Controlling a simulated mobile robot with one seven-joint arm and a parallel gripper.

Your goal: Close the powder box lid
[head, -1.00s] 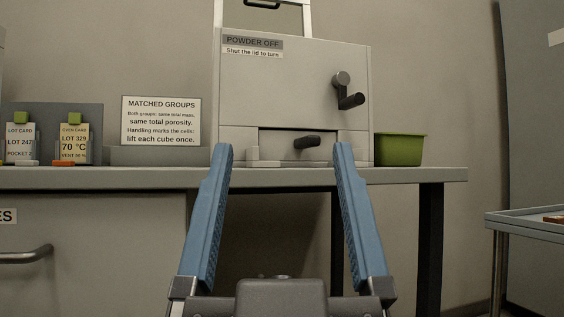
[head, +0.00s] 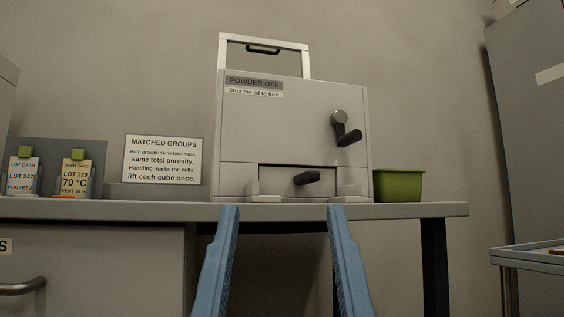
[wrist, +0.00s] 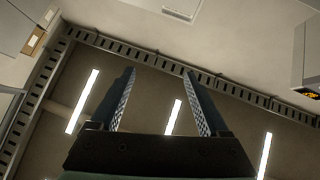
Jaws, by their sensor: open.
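The powder box (head: 285,130) is a pale box on the bench, with a label reading "POWDER OFF" and "Shut the lid to turn". Its lid (head: 307,60) stands raised above the box top, a light frame with a darker panel and a black handle (head: 263,49). A dark crank (head: 345,128) is on the box front, and a black handle (head: 306,177) shows in the lower opening. My gripper (head: 283,212) is open and empty, its two blue fingers below and in front of the box. In the wrist view, the open fingers (wrist: 158,72) point toward the ceiling.
A green bin (head: 399,186) stands right of the box. The bench edge (head: 130,210) runs below. A side tray (head: 527,255) is at the right.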

